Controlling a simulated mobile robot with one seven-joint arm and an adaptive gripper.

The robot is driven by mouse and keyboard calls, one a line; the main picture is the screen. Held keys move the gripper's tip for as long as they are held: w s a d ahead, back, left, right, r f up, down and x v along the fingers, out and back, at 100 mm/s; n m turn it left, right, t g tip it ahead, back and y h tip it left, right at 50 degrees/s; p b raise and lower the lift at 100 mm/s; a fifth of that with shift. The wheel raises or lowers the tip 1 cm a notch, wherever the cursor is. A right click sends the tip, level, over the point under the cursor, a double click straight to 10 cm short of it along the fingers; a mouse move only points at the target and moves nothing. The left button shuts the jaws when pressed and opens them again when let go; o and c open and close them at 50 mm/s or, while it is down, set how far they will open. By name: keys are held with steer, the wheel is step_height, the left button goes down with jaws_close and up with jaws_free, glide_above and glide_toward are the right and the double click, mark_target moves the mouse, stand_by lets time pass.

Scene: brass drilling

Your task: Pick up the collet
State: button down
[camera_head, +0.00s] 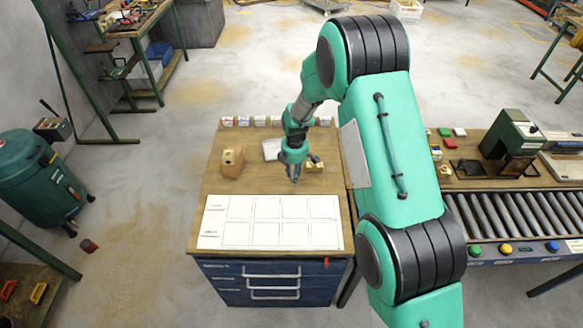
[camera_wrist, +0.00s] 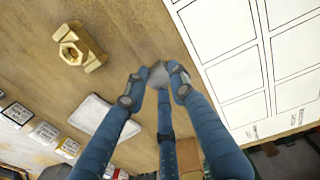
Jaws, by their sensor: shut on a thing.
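My gripper (camera_head: 293,178) points down over the wooden workbench top, just behind the white grid sheet. In the wrist view my gripper (camera_wrist: 157,82) has its blue fingers closed together at the tips. A small grey piece, which I take to be the collet (camera_wrist: 158,75), shows between the fingertips, mostly covered by them. In the head view I cannot make it out. A brass part with a hexagonal nut (camera_wrist: 78,47) lies apart from the fingers; this brass part (camera_head: 315,166) is right of my gripper in the head view.
The white sheet (camera_head: 268,234) with empty marked boxes covers the bench front. A wooden block (camera_head: 231,163) stands at the left, a folded white cloth (camera_head: 271,149) behind my gripper. Small labelled blocks (camera_wrist: 44,133) line the back edge. A roller conveyor (camera_head: 515,217) is at the right.

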steer(key=shift+s+d+r, duration=0.1)
steer(key=shift+s+d, duration=0.1)
steer(key=shift+s, duration=0.55)
steer(key=shift+s+d+r, duration=0.1)
steer(key=shift+s+d, duration=0.1)
steer(key=shift+s, duration=0.5)
steer(key=shift+w, duration=0.1)
steer(key=n, duration=0.1)
steer(key=w+n, duration=0.1)
steer(key=n, duration=0.1)
steer(key=w+n+b, duration=0.1)
steer(key=n, duration=0.1)
steer(key=shift+w+a+t+h, duration=0.2)
steer(key=shift+w+t+h, duration=0.05)
steer(key=shift+t+h, duration=0.05)
steer(key=w+n, duration=0.1)
steer(key=n, duration=0.1)
steer(key=w+n, duration=0.1)
steer(key=n, duration=0.1)
steer(key=w+r+n+b, duration=0.1)
steer(key=n, duration=0.1)
steer(key=shift+a+t, duration=0.2)
steer(key=shift+t, duration=0.1)
steer(key=shift+w, duration=0.1)
